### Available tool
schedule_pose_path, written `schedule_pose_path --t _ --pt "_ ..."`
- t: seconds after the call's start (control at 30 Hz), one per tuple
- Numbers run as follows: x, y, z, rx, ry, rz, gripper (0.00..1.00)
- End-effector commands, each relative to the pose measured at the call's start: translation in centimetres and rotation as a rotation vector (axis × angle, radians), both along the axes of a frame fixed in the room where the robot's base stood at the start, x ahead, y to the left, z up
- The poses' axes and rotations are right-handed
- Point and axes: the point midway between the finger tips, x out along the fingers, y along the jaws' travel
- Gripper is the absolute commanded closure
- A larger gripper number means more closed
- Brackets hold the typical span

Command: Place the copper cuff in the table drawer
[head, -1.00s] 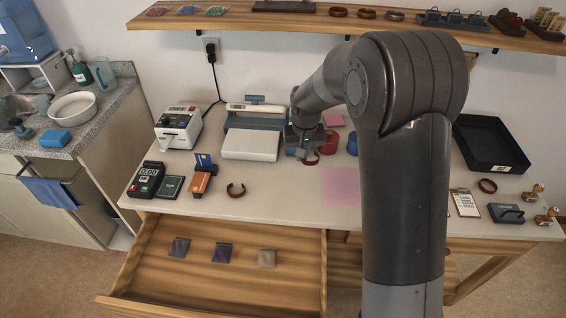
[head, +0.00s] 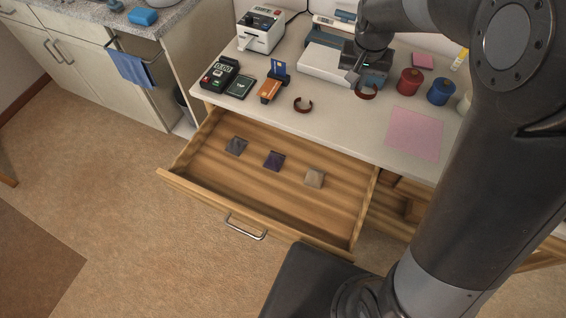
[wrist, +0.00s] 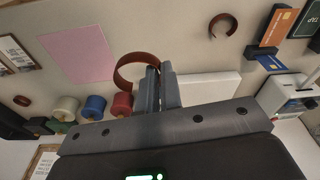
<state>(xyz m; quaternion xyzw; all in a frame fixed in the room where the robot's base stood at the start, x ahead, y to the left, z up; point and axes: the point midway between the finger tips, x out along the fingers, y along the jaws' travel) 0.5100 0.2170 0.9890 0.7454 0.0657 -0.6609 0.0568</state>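A reddish-brown copper cuff (head: 366,92) hangs below my gripper (head: 365,76), over the back part of the table. The wrist view shows the cuff (wrist: 126,68) between the nearly closed fingertips (wrist: 154,72), looking larger than the cuff on the table. My gripper is shut on it. The table drawer (head: 250,185) is pulled open at the front of the table, below and left of my gripper. A similar dark brown open cuff (head: 303,105) lies on the tabletop; it also shows in the wrist view (wrist: 222,25).
Inside the drawer lie a grey pouch (head: 236,146), a purple pouch (head: 273,161) and a beige pouch (head: 315,178); its front half is clear.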

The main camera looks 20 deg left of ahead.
Motion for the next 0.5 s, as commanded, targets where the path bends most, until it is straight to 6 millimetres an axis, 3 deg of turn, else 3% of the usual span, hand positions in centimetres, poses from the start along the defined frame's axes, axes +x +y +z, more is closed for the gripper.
schedule_pose_path --t 0.5 --pt "-9.3 3.4 0.6 0.002 0.001 -0.021 1.00"
